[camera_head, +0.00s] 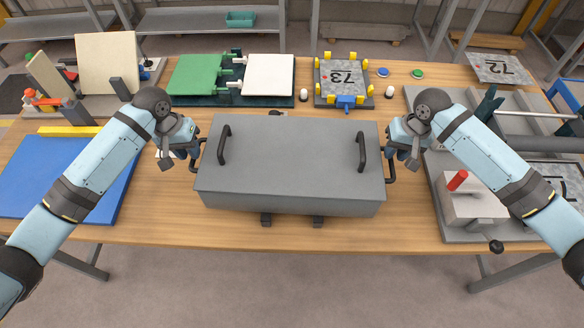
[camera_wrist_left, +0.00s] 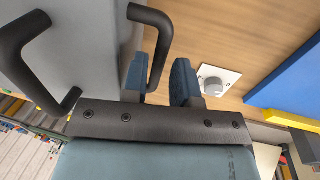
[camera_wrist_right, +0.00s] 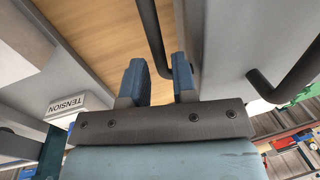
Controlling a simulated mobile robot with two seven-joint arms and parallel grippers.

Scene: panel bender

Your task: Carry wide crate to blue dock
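The wide grey crate (camera_head: 290,165) sits near the table's front edge, with two dark handles on top and one at each end. My left gripper (camera_head: 192,152) is at its left end; in the left wrist view the end handle (camera_wrist_left: 163,45) passes between the open fingers (camera_wrist_left: 160,80). My right gripper (camera_head: 391,150) is at the right end; in the right wrist view the other end handle (camera_wrist_right: 152,35) passes between the fingers (camera_wrist_right: 160,78), with a gap on one side. A flat blue board (camera_head: 45,185) lies at the far left; I cannot tell whether it is the blue dock.
A yellow bar (camera_head: 68,131) lies along the blue board's back edge. A grey machine with a red knob (camera_head: 457,181) stands right of the crate.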

